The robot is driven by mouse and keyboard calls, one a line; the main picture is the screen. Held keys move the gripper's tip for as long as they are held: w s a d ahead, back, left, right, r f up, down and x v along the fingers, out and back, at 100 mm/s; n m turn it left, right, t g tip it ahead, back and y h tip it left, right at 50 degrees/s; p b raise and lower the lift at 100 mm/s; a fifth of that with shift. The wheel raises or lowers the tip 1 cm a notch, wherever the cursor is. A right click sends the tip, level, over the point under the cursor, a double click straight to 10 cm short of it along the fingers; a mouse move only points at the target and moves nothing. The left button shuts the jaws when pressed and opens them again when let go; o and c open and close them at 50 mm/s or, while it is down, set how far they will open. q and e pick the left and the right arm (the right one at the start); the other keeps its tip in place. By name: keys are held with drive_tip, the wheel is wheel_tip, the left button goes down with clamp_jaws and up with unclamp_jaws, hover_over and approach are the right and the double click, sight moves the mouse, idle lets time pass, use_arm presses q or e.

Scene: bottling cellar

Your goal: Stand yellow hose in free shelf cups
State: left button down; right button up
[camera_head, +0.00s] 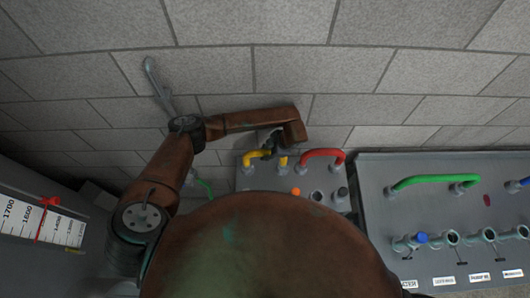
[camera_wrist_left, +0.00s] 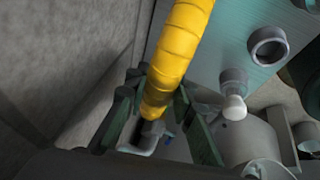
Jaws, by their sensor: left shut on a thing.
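The yellow hose (camera_head: 255,155) shows as a short bent piece at the grey shelf (camera_head: 247,183) in the head view, partly hidden by my gripper. My left gripper (camera_head: 274,146) reaches over from the left and is shut on it. In the left wrist view the yellow hose (camera_wrist_left: 180,45) runs up from between the fingers of the left gripper (camera_wrist_left: 152,112). An empty-looking grey cup (camera_wrist_left: 268,47) is on the teal-grey face to its right. I cannot tell whether the hose ends sit in cups. My right gripper is not in view.
A red hose (camera_head: 322,154) arches just right of the yellow one. A green hose (camera_head: 430,180) lies on the right panel (camera_head: 375,225), which carries several valves and labels. A gauge (camera_head: 40,217) stands at the left. A block wall (camera_head: 215,75) rises close behind.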

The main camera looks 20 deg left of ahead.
use_arm(q)
drive_tip(key=c, duration=1.8)
unclamp_jaws()
drive_tip(key=shift+o, duration=1.1)
drive_tip(key=v, duration=1.2)
drive_tip(key=shift+a, duration=0.1)
